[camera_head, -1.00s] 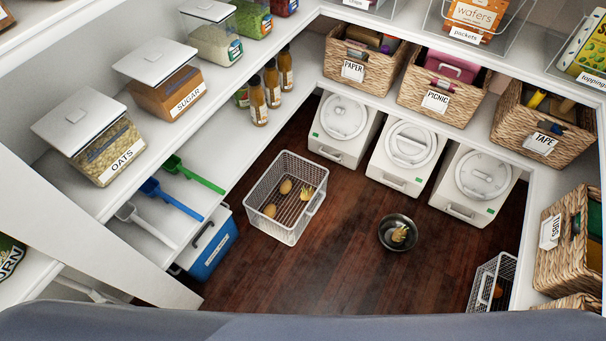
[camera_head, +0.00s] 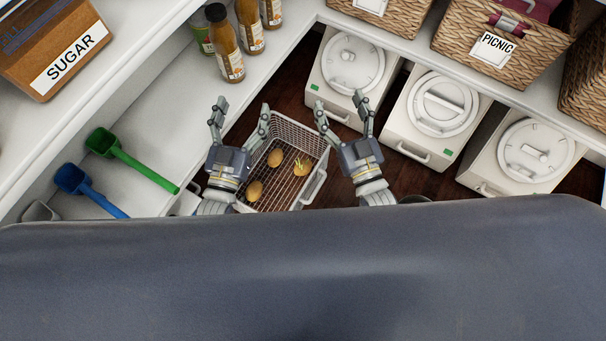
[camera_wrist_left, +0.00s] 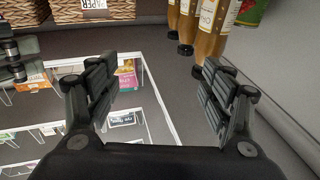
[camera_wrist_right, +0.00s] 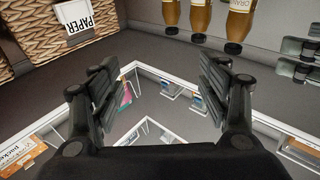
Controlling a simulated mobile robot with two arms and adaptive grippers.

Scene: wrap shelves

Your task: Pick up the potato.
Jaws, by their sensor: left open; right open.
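Several potatoes lie in a white wire basket (camera_head: 322,160) on the floor. One potato (camera_head: 275,157) is at the back, one potato (camera_head: 254,190) is at the lower left, and a potato with yellowish sprouts (camera_head: 301,167) is at the right. My left gripper (camera_head: 241,112) is open and empty above the basket's left side. My right gripper (camera_head: 343,105) is open and empty near the basket's right side. Their fingers point away from me. Neither touches a potato. Both wrist views show open, empty fingers and no potato.
White lidded bins (camera_head: 433,105) stand behind and right of the basket. A shelf at left holds a green scoop (camera_head: 130,158), a blue scoop (camera_head: 88,190) and sauce bottles (camera_head: 225,45). Woven baskets (camera_head: 500,40) line the back shelf. A dark bowl (camera_head: 414,199) is mostly hidden.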

